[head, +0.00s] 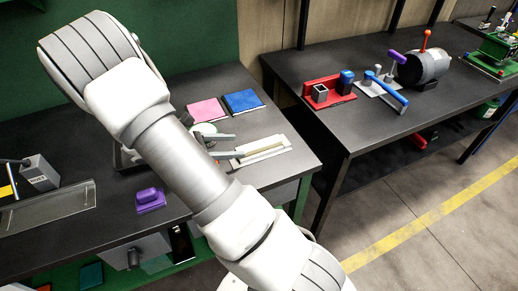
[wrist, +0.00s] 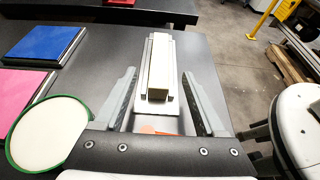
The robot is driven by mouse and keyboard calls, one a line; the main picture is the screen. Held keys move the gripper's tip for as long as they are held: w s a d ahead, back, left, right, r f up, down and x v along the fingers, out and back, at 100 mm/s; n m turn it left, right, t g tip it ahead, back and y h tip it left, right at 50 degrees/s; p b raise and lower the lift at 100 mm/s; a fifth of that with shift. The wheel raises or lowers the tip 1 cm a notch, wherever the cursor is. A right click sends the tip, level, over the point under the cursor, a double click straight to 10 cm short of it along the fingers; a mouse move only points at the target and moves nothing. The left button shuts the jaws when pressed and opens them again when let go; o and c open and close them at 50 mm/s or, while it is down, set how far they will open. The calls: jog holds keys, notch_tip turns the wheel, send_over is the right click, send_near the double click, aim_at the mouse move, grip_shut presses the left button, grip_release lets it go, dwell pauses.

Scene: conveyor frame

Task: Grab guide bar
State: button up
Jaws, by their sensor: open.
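The guide bar, a long cream block (wrist: 161,65), lies lengthwise on a pale grey holder (wrist: 163,107) on the dark table. In the head view the bar (head: 262,145) lies near the table's right end. My gripper (wrist: 160,74) is open and empty, with one finger on each side of the bar's near end. A gap shows between each finger and the bar; I cannot tell the height of the fingertips over the table. In the head view my gripper (head: 234,146) is at the bar's left end, partly behind my arm.
A blue pad (head: 243,101) and a pink pad (head: 208,110) lie behind the bar. A white disc with a green rim (wrist: 47,133) is left of my gripper. A purple block (head: 150,199) sits near the front edge. A second table with parts stands at right.

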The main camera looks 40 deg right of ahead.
aim_at(257, 145)
jog(key=b+x, duration=0.1)
jog(key=x, duration=0.6)
jog(key=shift+s+d, duration=0.1)
jog(key=shift+d, duration=0.25)
grip_shut()
